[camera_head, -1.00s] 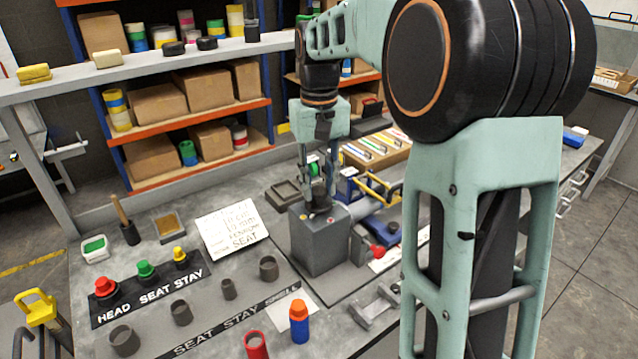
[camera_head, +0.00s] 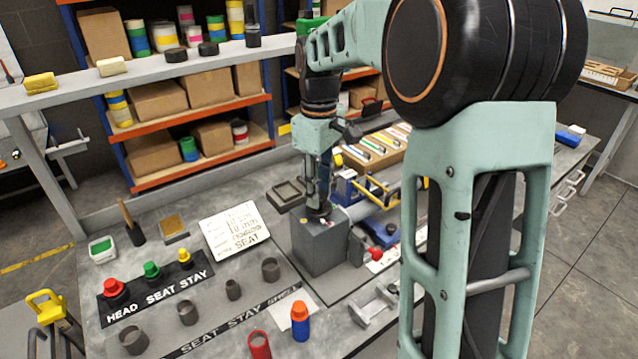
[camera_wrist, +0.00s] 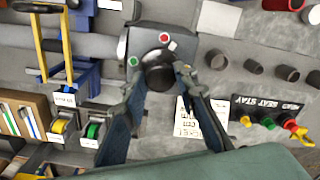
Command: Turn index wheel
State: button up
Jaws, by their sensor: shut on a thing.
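The index wheel is a dark round knob (camera_wrist: 158,76) on top of a grey box (camera_head: 318,247) on the bench. In the head view only a little of the wheel (camera_head: 318,214) shows under my gripper (camera_head: 318,204). In the wrist view my gripper (camera_wrist: 160,82) points down at the box, with one finger on each side of the wheel, shut on it. A green spot (camera_wrist: 133,61), a red spot (camera_wrist: 164,38) and a white mark (camera_wrist: 172,46) show on the box top around the wheel.
A white written sheet (camera_head: 234,229) lies to the left. Red, green and yellow-capped pieces stand on a labelled strip (camera_head: 157,285). A tray of coloured sticks (camera_head: 378,150) is behind. My arm hides the bench's right part.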

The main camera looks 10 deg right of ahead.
jog(key=shift+n+p, duration=0.65)
jog(key=shift+n, duration=1.35)
jog(key=o, duration=1.2)
notch_tip(320, 180, up, 12)
jog(key=shift+r, duration=0.1)
